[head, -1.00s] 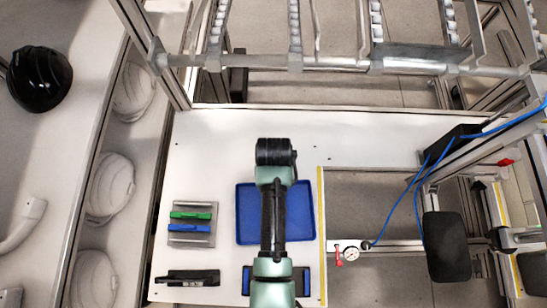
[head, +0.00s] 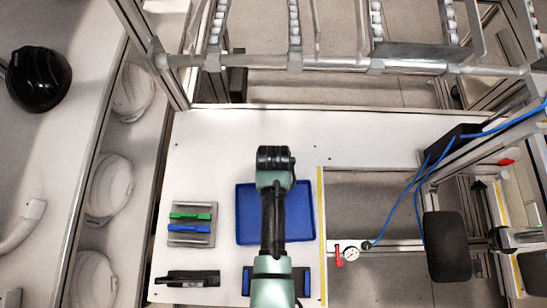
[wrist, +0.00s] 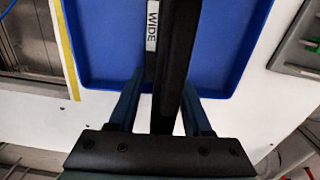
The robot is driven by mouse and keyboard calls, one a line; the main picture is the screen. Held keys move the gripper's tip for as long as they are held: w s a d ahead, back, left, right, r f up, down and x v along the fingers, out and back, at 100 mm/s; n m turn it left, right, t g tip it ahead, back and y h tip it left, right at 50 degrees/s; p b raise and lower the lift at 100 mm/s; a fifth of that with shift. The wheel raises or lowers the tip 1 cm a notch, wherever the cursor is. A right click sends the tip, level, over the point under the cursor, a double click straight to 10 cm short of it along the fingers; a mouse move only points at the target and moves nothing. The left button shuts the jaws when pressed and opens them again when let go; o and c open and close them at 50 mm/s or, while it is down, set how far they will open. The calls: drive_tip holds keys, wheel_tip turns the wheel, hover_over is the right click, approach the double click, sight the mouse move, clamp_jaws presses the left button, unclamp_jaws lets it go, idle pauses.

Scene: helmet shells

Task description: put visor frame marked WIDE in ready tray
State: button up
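The black visor frame (wrist: 178,60) has a white label reading WIDE and runs up the wrist view between my fingers. My gripper (wrist: 162,90) is shut on it, with a finger against each side. The blue tray (wrist: 105,70) lies below the frame in the wrist view; I cannot see the gap between them. In the head view the blue tray (head: 246,215) sits on the white bench, partly hidden by my arm. The held frame and the fingertips are hidden there. No tray label is readable.
A grey holder (head: 192,238) with a green strip (head: 190,216) and a blue strip (head: 188,228) lies left of the tray. A black part (head: 188,278) lies at the front left. A yellow line (head: 321,230) marks the bench's right edge. Bench behind the tray is clear.

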wheel_tip(320, 180, up, 12)
drive_tip(key=shift+r, duration=0.15)
drive_tip(key=w+r+t, duration=0.8)
drive_tip(key=w+r, duration=0.6)
drive_tip(key=r, duration=0.1)
drive_tip(key=w+r+t, duration=0.3)
drive_tip(key=r, duration=0.5)
drive_tip(key=w+r+t, duration=0.2)
drive_tip(key=r+t, duration=0.1)
drive_tip(key=r, duration=0.6)
wheel_tip(320, 180, up, 17)
drive_tip(key=s+t, duration=0.2)
drive_tip(key=t, duration=0.4)
drive_tip(key=s+r+t, duration=0.3)
drive_tip(key=s+r, duration=0.3)
drive_tip(key=r, duration=0.3)
drive_tip(key=s+r+t, duration=0.4)
drive_tip(key=s+r, duration=0.3)
drive_tip(key=r, duration=0.2)
drive_tip(key=shift+d+r+m, duration=0.25)
drive_tip(key=shift+r+m, duration=0.1)
drive_tip(key=shift+m, duration=0.05)
